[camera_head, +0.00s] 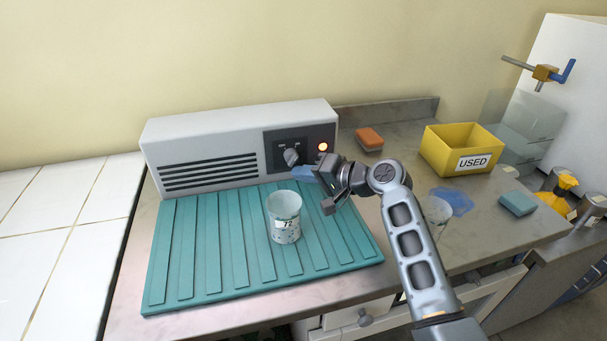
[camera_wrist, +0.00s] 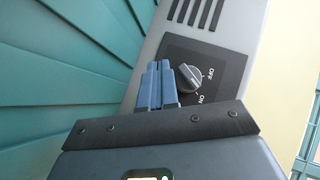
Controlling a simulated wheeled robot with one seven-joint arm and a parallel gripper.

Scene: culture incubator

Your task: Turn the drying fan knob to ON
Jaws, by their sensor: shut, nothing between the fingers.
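The drying fan (camera_head: 205,130) is a pale grey box with a slatted vent, at the back of the counter. My gripper (camera_head: 306,175) is just right of and below the knob in the head view. Its blue fingers (camera_wrist: 163,70) are shut and empty, close beside the knob; contact is unclear.
A teal ribbed mat (camera_head: 185,265) lies before the fan, with a speckled cup (camera_head: 285,218) marked 72 on it. An orange sponge (camera_head: 369,138), a yellow USED bin (camera_head: 435,152) and a teal sponge (camera_head: 517,203) are to the right. A blue cloth (camera_head: 456,201) lies behind my arm.

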